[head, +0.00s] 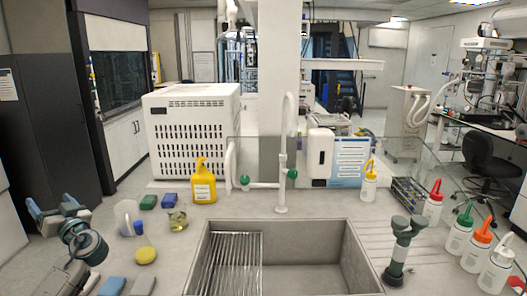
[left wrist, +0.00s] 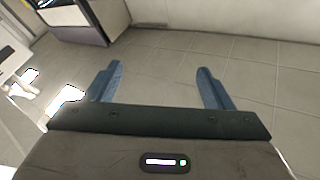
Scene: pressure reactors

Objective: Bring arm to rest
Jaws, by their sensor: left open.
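My left gripper (head: 52,205) is at the far left of the head view, left of the items on the counter. Its two blue fingers are spread apart with nothing between them. In the left wrist view the same open fingers (left wrist: 159,82) show against a tiled floor. Neither finger touches anything that I can see. My right gripper does not show in either view.
The counter holds a sink (head: 330,262), a yellow bottle (head: 203,185), a beaker (head: 177,219) and a white perforated box (head: 192,130). Sponges (head: 112,286) lie near the left arm. Several wash bottles (head: 460,232) stand at the right. Open floor shows below the left gripper (left wrist: 165,65).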

